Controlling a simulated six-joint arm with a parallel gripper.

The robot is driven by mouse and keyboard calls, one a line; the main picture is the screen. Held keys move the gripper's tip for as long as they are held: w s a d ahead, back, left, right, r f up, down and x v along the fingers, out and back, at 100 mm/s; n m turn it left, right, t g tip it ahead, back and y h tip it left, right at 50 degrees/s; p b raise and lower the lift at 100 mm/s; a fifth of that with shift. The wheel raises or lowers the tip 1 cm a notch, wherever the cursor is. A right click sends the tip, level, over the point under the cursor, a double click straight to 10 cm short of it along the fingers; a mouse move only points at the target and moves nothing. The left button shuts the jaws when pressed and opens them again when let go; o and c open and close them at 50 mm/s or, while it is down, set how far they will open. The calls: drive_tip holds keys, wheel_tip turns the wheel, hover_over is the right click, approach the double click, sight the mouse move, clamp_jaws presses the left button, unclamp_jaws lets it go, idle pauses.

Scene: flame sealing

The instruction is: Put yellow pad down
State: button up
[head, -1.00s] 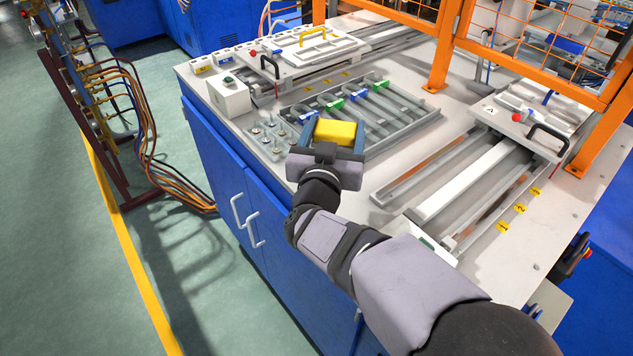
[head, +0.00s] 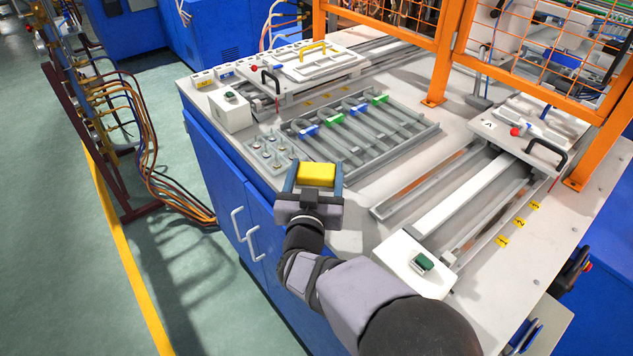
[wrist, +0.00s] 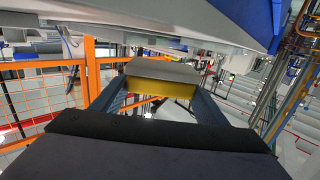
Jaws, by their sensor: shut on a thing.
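The yellow pad (head: 316,175) is a small block between the two blue-grey fingers of my gripper (head: 315,178). My gripper is shut on it near the front edge of the workbench, just in front of the grey rack. In the wrist view the pad's yellow side (wrist: 160,87) shows between the fingers, under a grey upper face (wrist: 162,71). Whether the pad touches the bench top cannot be told.
The grey rack (head: 398,148) holds several rods with blue and green clips. A small plate with pegs (head: 270,152) lies left of it. A white box with a green button (head: 421,264) stands at right. Orange fence posts (head: 443,60) rise behind. Bare bench (head: 355,205) lies right of my gripper.

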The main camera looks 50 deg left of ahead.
sight(317, 183)
drive_tip(key=shift+f+p, duration=0.35)
drive_tip(key=shift+f, duration=1.5)
drive_tip(key=shift+f, duration=0.1)
drive_tip(key=shift+f, duration=0.1)
drive_tip(key=o, duration=1.1)
drive_tip(key=shift+r, duration=0.25)
drive_tip(key=b+v, duration=0.2)
drive_tip(key=v, duration=1)
drive_tip(key=shift+b, duration=0.35)
